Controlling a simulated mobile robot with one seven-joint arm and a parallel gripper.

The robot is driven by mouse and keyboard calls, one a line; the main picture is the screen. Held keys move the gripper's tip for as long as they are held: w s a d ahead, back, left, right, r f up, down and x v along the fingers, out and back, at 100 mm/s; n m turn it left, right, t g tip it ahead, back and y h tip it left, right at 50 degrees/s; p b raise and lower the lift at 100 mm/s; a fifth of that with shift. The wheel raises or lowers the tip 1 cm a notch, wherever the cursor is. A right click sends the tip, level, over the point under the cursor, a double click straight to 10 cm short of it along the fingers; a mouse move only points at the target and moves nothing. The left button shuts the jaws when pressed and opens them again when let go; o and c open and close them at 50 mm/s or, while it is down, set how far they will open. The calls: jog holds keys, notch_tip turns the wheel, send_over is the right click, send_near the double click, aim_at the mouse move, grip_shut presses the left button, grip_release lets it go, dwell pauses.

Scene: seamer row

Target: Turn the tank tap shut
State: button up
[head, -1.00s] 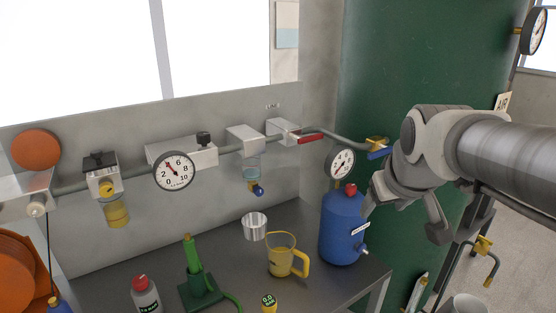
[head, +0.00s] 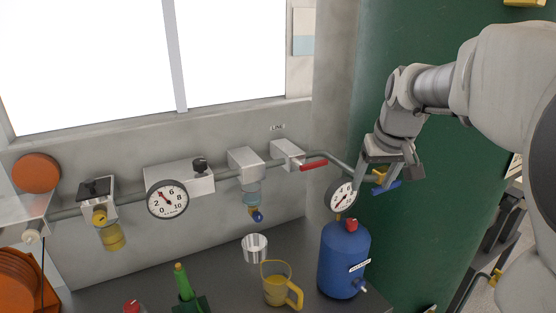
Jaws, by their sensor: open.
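The tank tap is a brass valve (head: 379,177) with a blue lever (head: 387,187), on the grey pipe where it meets the green tank (head: 440,190). The lever slants slightly up to the right, roughly in line with the pipe's end. My gripper (head: 390,170) is open and points down right at the tap, its fingers overlapping the brass valve and standing just above the lever. I cannot tell whether a finger touches it. My fingers hide part of the valve.
A round gauge (head: 342,195) stands close left of the tap, above a blue canister (head: 344,258). A red lever (head: 314,166) sits further left on the pipe. A yellow jug (head: 277,284) and metal cup (head: 255,248) stand on the bench below.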

aim_at(352, 221)
jog(key=x, duration=1.7)
jog(key=shift+w+a+f+b, duration=0.1)
jog(key=shift+w+a+b, duration=0.05)
jog(key=shift+b, duration=0.15)
grip_shut()
